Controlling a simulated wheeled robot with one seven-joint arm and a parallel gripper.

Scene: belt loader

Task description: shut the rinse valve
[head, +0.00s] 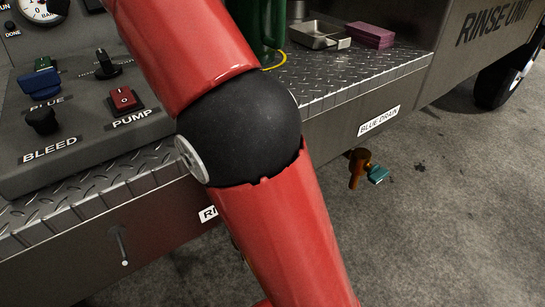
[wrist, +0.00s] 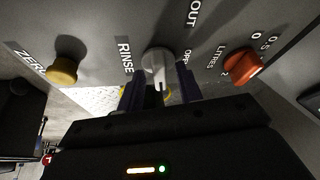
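In the wrist view a pale grey-white knob (wrist: 158,64) sits on a grey panel between the printed words RINSE and OFF. Its narrow ridge points toward the bottom of the picture. My gripper (wrist: 160,92) has its two dark purple fingers on either side of this knob, with a visible gap at each side. It looks open, and I cannot see any contact. In the head view my red arm crosses the middle, and my gripper and this knob are out of sight.
Beside the knob are a yellow ZERO knob (wrist: 64,70) and a red LITRES knob (wrist: 243,66). The head view shows the control box with a red PUMP switch (head: 124,99), a black BLEED knob (head: 42,120), and a drain tap (head: 359,167) below the BLUE DRAIN label.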

